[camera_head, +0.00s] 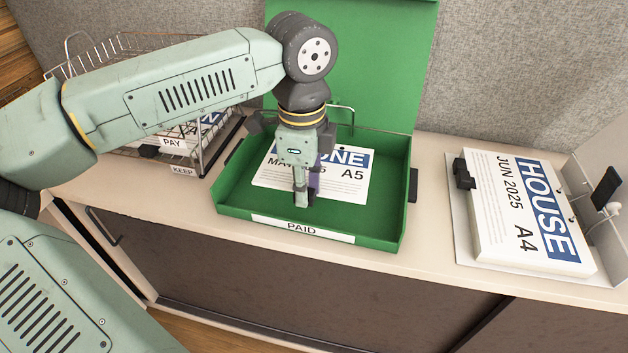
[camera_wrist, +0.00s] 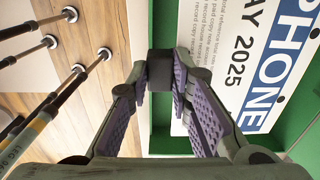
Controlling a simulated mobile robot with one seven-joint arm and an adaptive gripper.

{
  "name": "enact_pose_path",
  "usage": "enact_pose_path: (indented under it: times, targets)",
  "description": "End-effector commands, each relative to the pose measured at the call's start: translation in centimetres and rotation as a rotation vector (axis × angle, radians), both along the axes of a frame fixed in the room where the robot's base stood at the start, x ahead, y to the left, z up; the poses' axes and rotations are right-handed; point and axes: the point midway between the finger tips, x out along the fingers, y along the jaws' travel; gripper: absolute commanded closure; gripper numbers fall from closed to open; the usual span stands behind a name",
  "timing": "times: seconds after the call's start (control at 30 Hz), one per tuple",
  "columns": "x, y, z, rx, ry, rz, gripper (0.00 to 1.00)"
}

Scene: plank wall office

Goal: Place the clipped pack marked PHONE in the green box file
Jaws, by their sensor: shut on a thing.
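The clipped pack marked PHONE (camera_head: 345,188), a white sheet stack with a blue band, MAY 2025 and A5, is within the green box file's walls. I cannot tell whether it rests on the floor of the box or hangs just above it. The green box file (camera_head: 375,228) stands open on the cabinet, its lid up behind and a PAID label in front. My gripper (camera_head: 303,198) points down over the box, hiding part of the PHONE lettering. In the wrist view its purple-padded fingers are shut on the pack's black clip (camera_wrist: 160,70), with the pack (camera_wrist: 235,60) beyond.
At left stands a wire tray rack (camera_head: 205,150) with PAY and KEEP labels and papers inside. At right a HOUSE A4 pack (camera_head: 510,215) with a black clip lies in an open white file. Cabinet top (camera_head: 430,230) is bare between the two files. A grey partition stands behind.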

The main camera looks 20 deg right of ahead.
Motion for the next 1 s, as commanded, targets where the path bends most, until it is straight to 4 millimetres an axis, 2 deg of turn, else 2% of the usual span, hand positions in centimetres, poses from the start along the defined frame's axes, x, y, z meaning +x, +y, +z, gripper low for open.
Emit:
enact_pose_path:
  times: [0.1, 0.27, 0.4, 0.57, 0.8, 1.0]
  targets:
    - [2.3, -1.9, 0.4, -0.001, 0.002, -0.002, 1.0]
    - [4.9, -3.7, 0.3, -0.001, 0.003, -0.001, 1.0]
    - [4.9, -3.6, -1.9, 0.0, 0.004, -0.001, 1.0]
    - [5.0, -3.6, -3.2, 0.0, 0.002, -0.001, 1.0]
    - [4.9, -3.6, -6.3, -0.001, 0.004, -0.001, 1.0]
    - [5.3, -3.8, -7.0, 0.0, 0.0, 0.0, 1.0]
